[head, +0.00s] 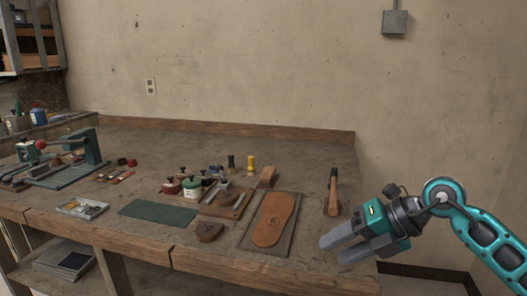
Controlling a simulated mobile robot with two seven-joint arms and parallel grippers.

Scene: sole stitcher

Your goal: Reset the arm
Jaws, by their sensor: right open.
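My right gripper (345,247) comes in from the right on its teal arm (480,232). It hangs over the front right corner of the workbench (180,240). Its two grey fingers point left and are apart, with nothing between them. A tan shoe sole (274,218) lies on a dark board just left of the fingers, apart from them. My left gripper is not in view.
A green stitching machine (85,150) stands at the left. The right of the bench is open floor and wall.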

